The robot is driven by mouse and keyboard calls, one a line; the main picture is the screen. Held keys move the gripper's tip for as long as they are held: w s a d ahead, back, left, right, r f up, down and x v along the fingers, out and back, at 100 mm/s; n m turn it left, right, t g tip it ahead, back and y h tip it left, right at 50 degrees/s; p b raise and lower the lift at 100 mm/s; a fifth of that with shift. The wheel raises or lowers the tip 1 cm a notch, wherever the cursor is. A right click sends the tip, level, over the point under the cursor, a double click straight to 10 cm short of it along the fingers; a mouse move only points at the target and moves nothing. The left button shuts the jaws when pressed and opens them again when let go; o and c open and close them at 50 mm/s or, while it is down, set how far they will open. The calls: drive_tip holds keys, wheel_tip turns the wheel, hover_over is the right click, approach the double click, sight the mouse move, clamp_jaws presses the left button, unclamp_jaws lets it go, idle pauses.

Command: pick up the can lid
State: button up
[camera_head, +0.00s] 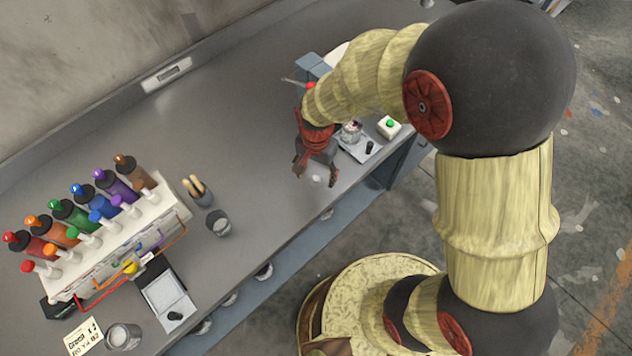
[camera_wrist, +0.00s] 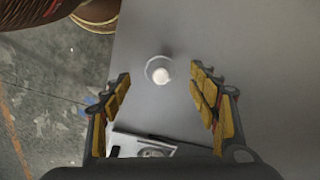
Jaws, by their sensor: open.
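The can lid, a small round pale disc with a white middle (camera_wrist: 158,70), lies on the grey bench top, near its edge on the left of the wrist view. In the head view it shows as a small whitish spot (camera_head: 317,180) just below my gripper (camera_head: 316,176). My gripper is open and empty, pointing down over the bench. In the wrist view its two yellow-padded fingers (camera_wrist: 161,76) stand apart, with the lid between and slightly beyond the tips. No contact with the lid is visible.
A scale with a glass jar (camera_head: 351,133) stands close behind my gripper, beside a white box with a green button (camera_head: 388,127). A rack of coloured bottles (camera_head: 100,235), cups (camera_head: 218,223) and another scale (camera_head: 168,299) stand left. The bench between is clear.

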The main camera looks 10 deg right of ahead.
wheel_tip(320, 180, down, 2)
drive_tip(key=shift+r, duration=0.1)
drive_tip(key=shift+c, duration=0.4)
drive_tip(key=c, duration=0.7)
drive_tip(key=shift+c, duration=0.4)
